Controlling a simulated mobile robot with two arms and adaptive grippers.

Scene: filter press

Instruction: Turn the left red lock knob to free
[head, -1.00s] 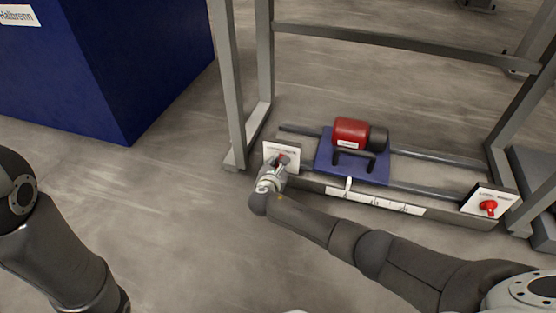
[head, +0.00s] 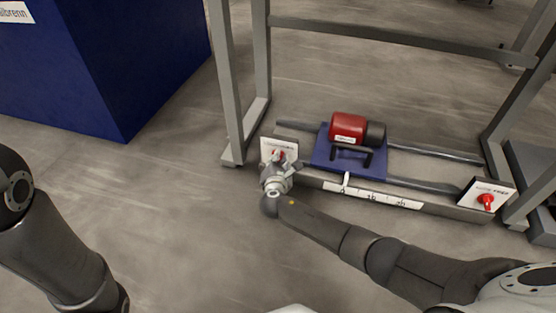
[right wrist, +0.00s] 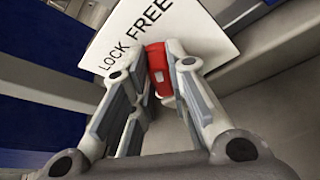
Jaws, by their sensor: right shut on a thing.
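The left red lock knob (head: 279,154) sits on a white plate (head: 268,145) at the left end of the low rail. In the right wrist view the plate (right wrist: 240,35) reads LOCK FREE, and the red knob (right wrist: 158,72) is between my fingers. My right gripper (head: 279,164) is shut on this knob; its fingertips (right wrist: 157,58) lie along both sides. The gripper partly hides the knob, and I cannot tell exactly which word it points to. My left arm is at the left edge, its gripper out of view.
A second red knob (head: 486,201) on a white plate stands at the rail's right end. Between them a blue carriage (head: 322,154) carries a red motor (head: 348,127). Grey frame posts (head: 226,80) rise beside the left plate. A blue cabinet (head: 110,60) stands back left.

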